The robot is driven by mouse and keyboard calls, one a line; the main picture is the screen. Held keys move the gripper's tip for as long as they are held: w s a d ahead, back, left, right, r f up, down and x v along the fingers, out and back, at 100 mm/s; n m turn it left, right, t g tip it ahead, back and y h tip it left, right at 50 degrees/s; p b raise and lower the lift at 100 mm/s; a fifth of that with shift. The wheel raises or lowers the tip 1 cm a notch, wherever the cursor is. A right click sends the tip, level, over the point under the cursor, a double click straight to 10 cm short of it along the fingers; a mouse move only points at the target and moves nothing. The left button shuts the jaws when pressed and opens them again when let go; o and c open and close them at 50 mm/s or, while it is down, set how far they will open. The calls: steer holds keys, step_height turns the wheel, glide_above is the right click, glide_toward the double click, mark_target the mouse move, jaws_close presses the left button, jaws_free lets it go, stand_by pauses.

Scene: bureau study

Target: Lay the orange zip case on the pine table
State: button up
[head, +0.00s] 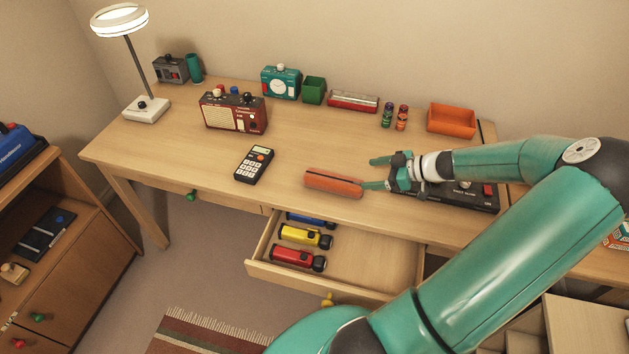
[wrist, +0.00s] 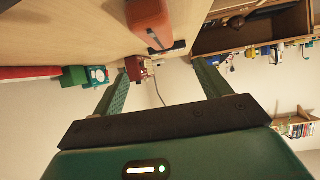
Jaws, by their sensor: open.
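The orange zip case (head: 334,184) lies lengthwise on the light wood pine table (head: 300,140), close to its front edge and above the open drawer. My gripper (head: 370,174) is open, with nothing between its fingers, just right of the case. One fingertip appears right beside the case's right end; I cannot tell whether they touch. In the wrist view the case (wrist: 148,22) shows at the top, beyond the two spread fingers of my gripper (wrist: 160,70).
An open drawer (head: 370,262) holds several flashlights. A black calculator-like device (head: 254,163) lies left of the case. A red radio (head: 234,112), a lamp (head: 146,108) and an orange bin (head: 451,119) stand further back. A black console (head: 455,193) sits under my arm. The table's middle is clear.

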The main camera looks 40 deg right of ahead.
steer(key=w+a+r+g+h, duration=0.1)
steer(key=a+r+g, duration=0.2)
steer(key=a, duration=0.4)
steer(key=w+a+r+m+g+h, duration=0.1)
steer(key=a+r+g, duration=0.2)
steer(key=a, duration=0.4)
steer(key=w+a+r+g+h, duration=0.1)
steer(key=a+r+g, duration=0.1)
steer(key=a+r, duration=0.35)
steer(key=s+a+r+m+t+h, duration=0.1)
steer(key=s+a+r+m, duration=0.1)
steer(key=s+a+r, duration=0.3)
steer(key=s+a+r+m+t+h, duration=0.2)
steer(key=s+a+r, duration=0.4)
steer(key=a, duration=0.6)
step_height(320, 180, up, 2)
steer(key=shift+a+r+m+h, duration=0.1)
steer(key=shift+a+m+h, duration=0.15)
steer(key=shift+m, duration=0.55)
steer(key=shift+d, duration=0.1)
